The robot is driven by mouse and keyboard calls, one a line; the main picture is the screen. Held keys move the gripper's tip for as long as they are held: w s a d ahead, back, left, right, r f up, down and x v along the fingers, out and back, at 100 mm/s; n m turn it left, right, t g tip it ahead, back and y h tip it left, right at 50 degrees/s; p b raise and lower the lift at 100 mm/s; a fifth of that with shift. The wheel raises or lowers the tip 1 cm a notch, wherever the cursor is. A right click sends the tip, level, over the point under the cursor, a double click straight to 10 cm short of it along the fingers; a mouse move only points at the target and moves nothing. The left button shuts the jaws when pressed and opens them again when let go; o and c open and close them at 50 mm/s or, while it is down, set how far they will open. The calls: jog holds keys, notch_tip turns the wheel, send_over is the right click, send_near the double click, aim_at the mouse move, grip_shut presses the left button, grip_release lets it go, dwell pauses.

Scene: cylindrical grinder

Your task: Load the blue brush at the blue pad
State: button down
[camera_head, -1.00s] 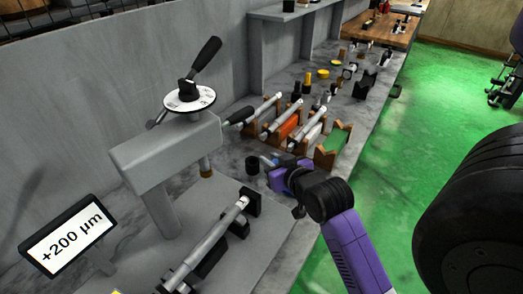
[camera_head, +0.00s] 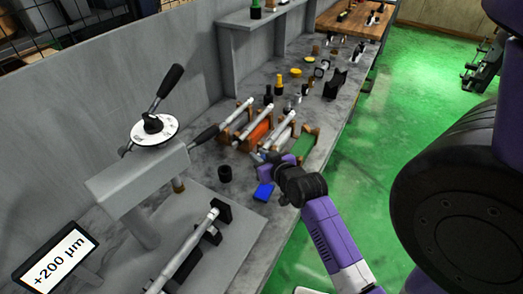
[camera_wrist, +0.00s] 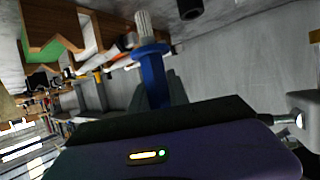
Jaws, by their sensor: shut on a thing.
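The blue brush (camera_wrist: 152,72) stands out of my gripper (camera_wrist: 165,98) in the wrist view. It has a blue handle, a wider blue collar and a pale grey ribbed tip. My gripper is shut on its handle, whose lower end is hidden. In the head view my gripper (camera_head: 272,168) is over the bench, in front of the wooden racks, and the brush is too small to make out clearly. The blue pad (camera_head: 264,192) lies flat on the grey bench, just below and left of my gripper, apart from it. I cannot make out the pad in the wrist view.
A black cup (camera_head: 225,173) stands left of the pad. Wooden racks with rods (camera_head: 262,132) and a green-lined rack (camera_head: 304,146) stand behind. The grey grinder (camera_head: 140,180) and its display (camera_head: 56,258) are at left.

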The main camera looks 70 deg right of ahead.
jog(key=f+b, duration=0.2)
jog(key=f, duration=0.1)
jog(key=f+b, duration=0.3)
jog(key=shift+d+f+b, duration=0.2)
jog(key=shift+f+b, duration=0.1)
jog(key=shift+b, duration=0.05)
jog(key=shift+s+f, duration=0.1)
jog(key=shift+f, duration=0.6)
dwell(2.1)
notch_tip(320, 180, up, 7)
jog(key=p, duration=0.6)
dwell(0.3)
jog(key=shift+r, duration=0.1)
dwell(0.7)
